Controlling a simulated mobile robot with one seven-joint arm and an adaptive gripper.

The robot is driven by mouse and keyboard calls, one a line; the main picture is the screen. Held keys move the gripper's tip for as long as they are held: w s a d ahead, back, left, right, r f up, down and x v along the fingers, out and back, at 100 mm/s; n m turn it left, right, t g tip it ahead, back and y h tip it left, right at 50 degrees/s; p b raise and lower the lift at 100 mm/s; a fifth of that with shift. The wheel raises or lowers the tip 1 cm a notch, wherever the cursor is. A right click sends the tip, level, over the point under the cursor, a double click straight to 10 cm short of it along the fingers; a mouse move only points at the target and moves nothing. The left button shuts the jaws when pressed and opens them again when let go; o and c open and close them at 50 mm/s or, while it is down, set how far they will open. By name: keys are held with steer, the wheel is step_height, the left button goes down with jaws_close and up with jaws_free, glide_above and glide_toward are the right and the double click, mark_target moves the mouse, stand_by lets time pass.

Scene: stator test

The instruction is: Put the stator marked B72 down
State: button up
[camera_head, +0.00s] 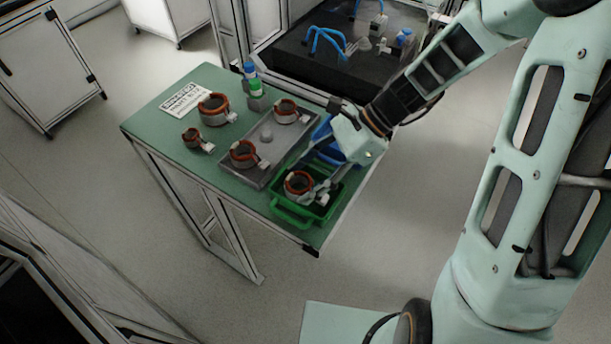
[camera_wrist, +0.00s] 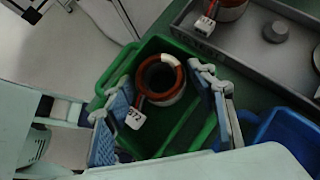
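I cannot tell whether the stator touches the bin's floor.
The green table (camera_head: 155,120) also holds a grey tray (camera_head: 266,154) with two stators, two loose stators (camera_head: 213,108) (camera_head: 192,138), a sign (camera_head: 184,98) and a blue-and-green bottle (camera_head: 253,85). A blue bin (camera_wrist: 285,135) stands beside the green one. The table's front edge is close.

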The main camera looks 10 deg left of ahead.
steer(key=shift+r, duration=0.2)
steer(key=p+v, duration=0.1)
steer(key=v, duration=1.1)
